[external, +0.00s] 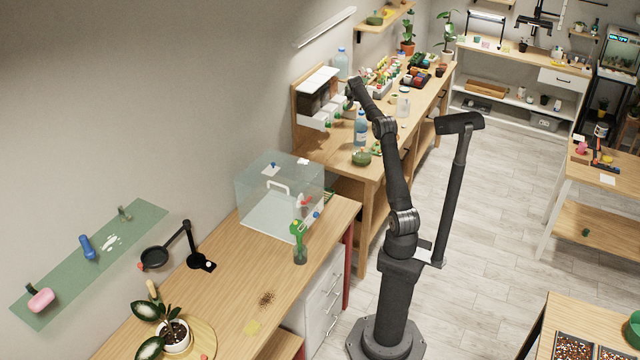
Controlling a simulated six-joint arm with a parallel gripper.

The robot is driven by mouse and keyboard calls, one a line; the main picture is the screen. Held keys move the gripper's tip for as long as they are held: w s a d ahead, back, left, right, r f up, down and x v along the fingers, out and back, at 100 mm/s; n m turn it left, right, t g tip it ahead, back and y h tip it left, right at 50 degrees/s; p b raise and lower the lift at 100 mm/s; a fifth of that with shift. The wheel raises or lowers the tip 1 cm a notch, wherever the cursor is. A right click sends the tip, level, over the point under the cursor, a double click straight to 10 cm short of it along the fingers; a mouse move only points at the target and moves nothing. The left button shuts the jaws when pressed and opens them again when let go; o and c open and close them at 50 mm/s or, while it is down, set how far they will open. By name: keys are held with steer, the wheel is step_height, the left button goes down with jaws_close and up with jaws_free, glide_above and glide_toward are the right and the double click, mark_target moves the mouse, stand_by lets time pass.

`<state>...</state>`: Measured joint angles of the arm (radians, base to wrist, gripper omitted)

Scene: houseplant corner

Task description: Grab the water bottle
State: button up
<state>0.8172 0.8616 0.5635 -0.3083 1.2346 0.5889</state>
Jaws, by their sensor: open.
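A clear blue water bottle (361,128) stands upright on the long wooden bench, near its front edge. A second, similar bottle (342,64) stands farther back by the wall. My gripper (349,104) is at the far end of my arm, above the bench, to the upper left of the nearer bottle in the picture. It is open and appears apart from both bottles. Its fingers are small and dark here, and I cannot make out anything between them.
A wooden rack with white bins (314,121) stands left of my gripper. A whitish container (403,106) and several plant trays (378,79) are on the bench. A clear box (262,190) stands on the nearer table.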

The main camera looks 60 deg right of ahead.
mark_target(361, 112)
steer(key=x, duration=0.6)
steer(key=shift+x, duration=2.85)
steer(key=shift+s+d+r, duration=0.15)
steer(key=shift+s+d, duration=0.05)
steer(key=shift+c, duration=0.4)
jaws_close()
steer(key=shift+a+f, duration=0.1)
steer(key=shift+f, duration=0.2)
steer(key=shift+r, duration=0.1)
